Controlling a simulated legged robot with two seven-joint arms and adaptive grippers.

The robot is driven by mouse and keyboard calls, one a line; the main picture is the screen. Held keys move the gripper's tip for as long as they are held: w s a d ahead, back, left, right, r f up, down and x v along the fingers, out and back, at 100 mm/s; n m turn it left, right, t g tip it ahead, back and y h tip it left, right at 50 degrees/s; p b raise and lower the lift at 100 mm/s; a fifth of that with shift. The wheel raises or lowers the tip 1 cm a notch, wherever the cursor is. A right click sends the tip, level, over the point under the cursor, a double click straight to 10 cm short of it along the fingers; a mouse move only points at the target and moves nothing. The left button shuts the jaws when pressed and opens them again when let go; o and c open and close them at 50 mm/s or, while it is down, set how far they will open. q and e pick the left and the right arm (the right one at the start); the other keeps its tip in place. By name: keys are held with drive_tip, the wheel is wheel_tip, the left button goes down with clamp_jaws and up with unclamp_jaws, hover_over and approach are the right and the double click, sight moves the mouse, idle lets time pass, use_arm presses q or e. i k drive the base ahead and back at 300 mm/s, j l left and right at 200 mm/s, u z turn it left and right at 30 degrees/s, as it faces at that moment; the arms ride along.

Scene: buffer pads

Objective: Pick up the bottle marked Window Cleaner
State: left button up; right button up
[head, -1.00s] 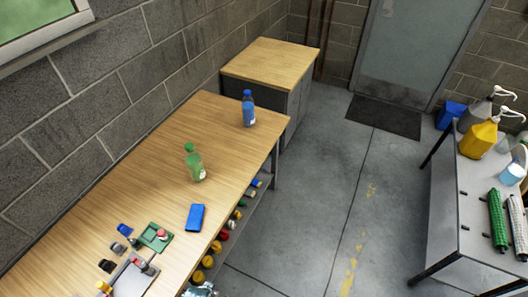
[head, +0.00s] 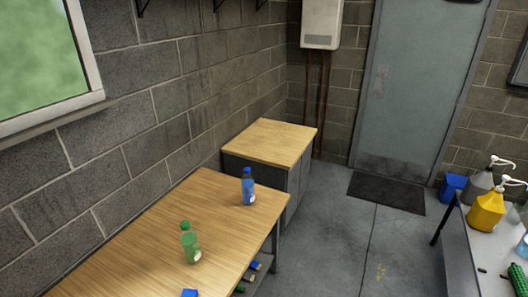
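Two bottles stand upright on the wooden table (head: 140,262) in the head view. A blue bottle (head: 248,190) with a blue cap and a pale label stands near the table's far right corner. A green bottle (head: 190,246) with a green cap and a small pale label stands nearer to me. The labels are too small to read, so I cannot tell which bottle is marked Window Cleaner. Neither of my grippers is in view.
A wooden-topped cabinet (head: 270,143) stands beyond the table against the block wall. A blue object (head: 189,293) shows at the bottom edge. On the right, a bench holds a yellow pump bottle (head: 486,212). Grey floor lies clear between, with a dark mat (head: 387,193) by the door.

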sight(246, 180)
drive_tip(key=i+u, duration=0.1)
drive_tip(key=u, duration=0.55)
drive_tip(key=i+l+u, duration=0.4)
drive_tip(key=l, duration=0.2)
drive_tip(key=l+u, duration=0.15)
drive_tip(key=l, duration=0.2)
drive_tip(key=i+l+u, duration=0.2)
drive_tip(key=l, duration=0.15)
drive_tip(key=l+u, duration=0.2)
drive_tip(key=l, duration=0.15)
drive_tip(key=i, duration=0.05)
